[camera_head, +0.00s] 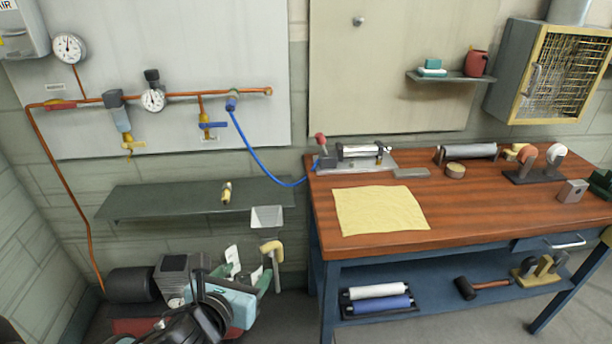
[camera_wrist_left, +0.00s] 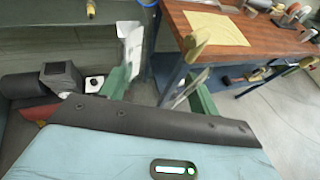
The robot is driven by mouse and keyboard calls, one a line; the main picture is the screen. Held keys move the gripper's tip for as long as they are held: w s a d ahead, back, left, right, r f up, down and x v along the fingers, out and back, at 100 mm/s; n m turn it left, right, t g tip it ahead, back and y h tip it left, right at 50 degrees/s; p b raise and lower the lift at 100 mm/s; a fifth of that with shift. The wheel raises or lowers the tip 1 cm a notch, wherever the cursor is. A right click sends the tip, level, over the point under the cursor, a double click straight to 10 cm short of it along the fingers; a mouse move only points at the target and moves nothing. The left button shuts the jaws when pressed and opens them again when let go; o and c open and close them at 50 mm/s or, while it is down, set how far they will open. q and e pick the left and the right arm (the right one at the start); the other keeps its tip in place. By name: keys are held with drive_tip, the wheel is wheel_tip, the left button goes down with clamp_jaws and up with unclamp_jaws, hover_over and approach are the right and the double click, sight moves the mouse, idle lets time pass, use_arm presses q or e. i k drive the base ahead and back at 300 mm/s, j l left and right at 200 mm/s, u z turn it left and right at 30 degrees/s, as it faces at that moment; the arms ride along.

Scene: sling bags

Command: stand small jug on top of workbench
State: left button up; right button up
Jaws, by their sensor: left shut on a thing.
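My left gripper (camera_head: 248,270) reaches in low, left of the workbench, with its green fingers apart around a thing. It also shows in the left wrist view (camera_wrist_left: 160,88). The yellow piece shows by the right finger in the left wrist view (camera_wrist_left: 197,40). The wooden-topped workbench (camera_head: 470,215) stands to the right. My right gripper is not in view.
A yellow cloth (camera_head: 380,210) lies on the bench top's left part. A metal device (camera_head: 355,157), rollers and tools line its back. Bare wood lies right of the cloth. A grey shelf (camera_head: 160,205) and a blue hose (camera_head: 255,150) are near my arm. A red vessel (camera_head: 476,64) stands on a wall shelf.

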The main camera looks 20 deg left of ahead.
sight(480, 205)
drive_tip(key=i+l+z, duration=0.95)
drive_tip(key=i+l, duration=0.25)
drive_tip(key=i, duration=0.15)
